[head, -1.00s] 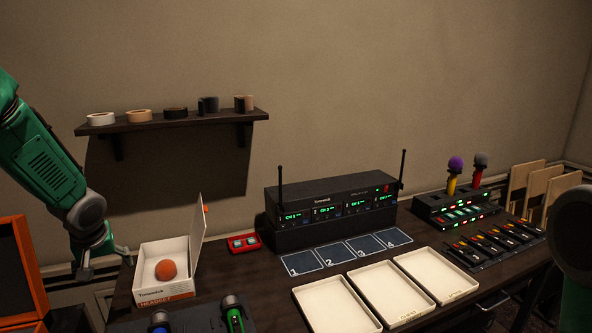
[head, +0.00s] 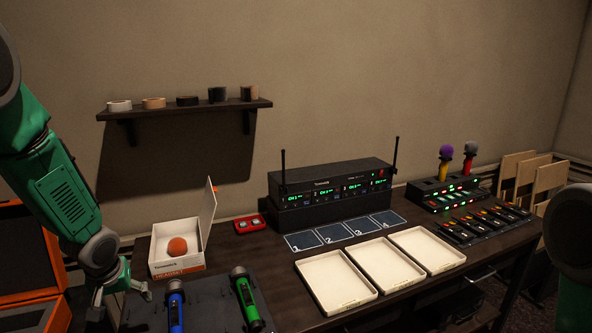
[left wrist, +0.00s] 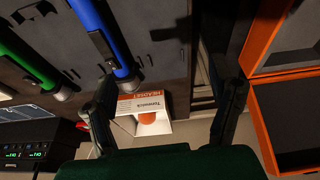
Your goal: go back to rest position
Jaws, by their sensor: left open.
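My left gripper (head: 122,290) hangs at the left end of the desk in the head view, beside the black mat and in front of the headset box. In the left wrist view its two fingers (left wrist: 168,105) are spread apart with nothing between them. A white headset box (head: 176,262) with its lid up holds an orange ball-shaped item (head: 177,246); it also shows in the left wrist view (left wrist: 152,104). My right gripper is not in view; only a dark part of my right arm shows at the right edge of the head view.
Blue (head: 176,308) and green (head: 247,303) microphones lie on a black mat (head: 205,312). An orange case (head: 30,297) stands open at left. Three white trays (head: 335,283), a receiver rack (head: 325,195) and a charger (head: 447,192) occupy the desk. A shelf (head: 185,108) with tape rolls hangs above.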

